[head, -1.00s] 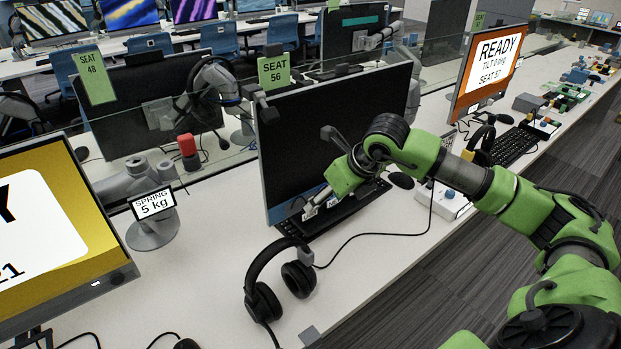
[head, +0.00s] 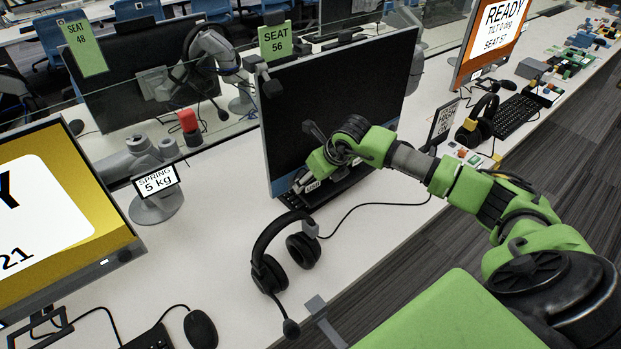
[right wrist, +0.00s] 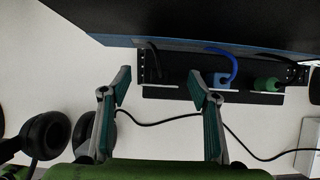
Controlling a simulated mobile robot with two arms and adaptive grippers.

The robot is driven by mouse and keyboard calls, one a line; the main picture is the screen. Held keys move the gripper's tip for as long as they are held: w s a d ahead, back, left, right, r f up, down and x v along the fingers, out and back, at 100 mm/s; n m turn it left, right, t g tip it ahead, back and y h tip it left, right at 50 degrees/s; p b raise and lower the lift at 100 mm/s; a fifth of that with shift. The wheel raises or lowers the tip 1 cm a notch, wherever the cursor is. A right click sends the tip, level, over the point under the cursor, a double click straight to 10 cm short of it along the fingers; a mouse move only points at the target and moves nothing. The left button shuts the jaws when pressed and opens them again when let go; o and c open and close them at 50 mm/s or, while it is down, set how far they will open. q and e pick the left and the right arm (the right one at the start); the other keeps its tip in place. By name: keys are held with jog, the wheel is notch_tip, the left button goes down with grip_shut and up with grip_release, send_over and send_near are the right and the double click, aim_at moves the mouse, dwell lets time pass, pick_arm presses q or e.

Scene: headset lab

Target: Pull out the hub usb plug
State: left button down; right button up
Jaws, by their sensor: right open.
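In the right wrist view a dark strip with sockets (right wrist: 180,77) runs under the lower edge of a monitor. A blue plug (right wrist: 222,80) with a blue cable and a green plug (right wrist: 268,84) with a dark cable sit at its right part. A black cable (right wrist: 153,62) shows at its left part. I cannot tell which plug is the hub USB plug. My right gripper (right wrist: 160,84) is open and empty, its fingertips short of the strip and left of the blue plug. In the head view my right gripper (head: 301,183) is low before the dark monitor (head: 345,90). My left gripper is not in view.
A black headset (head: 272,250) lies on the white desk, nearer than my gripper; its parts also show in the right wrist view (right wrist: 45,135). A dark cable (head: 375,206) crosses the desk. A yellow screen (head: 60,220) and a "SPRING 5 kg" sign (head: 158,182) stand left.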

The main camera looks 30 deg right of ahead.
jog(key=shift+w+f, duration=0.3)
jog(key=shift+f, duration=0.1)
jog(key=shift+w+f, duration=0.25)
jog(key=shift+f, duration=0.2)
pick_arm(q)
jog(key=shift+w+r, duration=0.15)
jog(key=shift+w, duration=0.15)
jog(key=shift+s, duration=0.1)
pick_arm(e)
jog(key=c, duration=1.2)
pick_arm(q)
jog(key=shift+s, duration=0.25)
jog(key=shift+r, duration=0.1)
pick_arm(e)
jog(key=shift+r, duration=0.3)
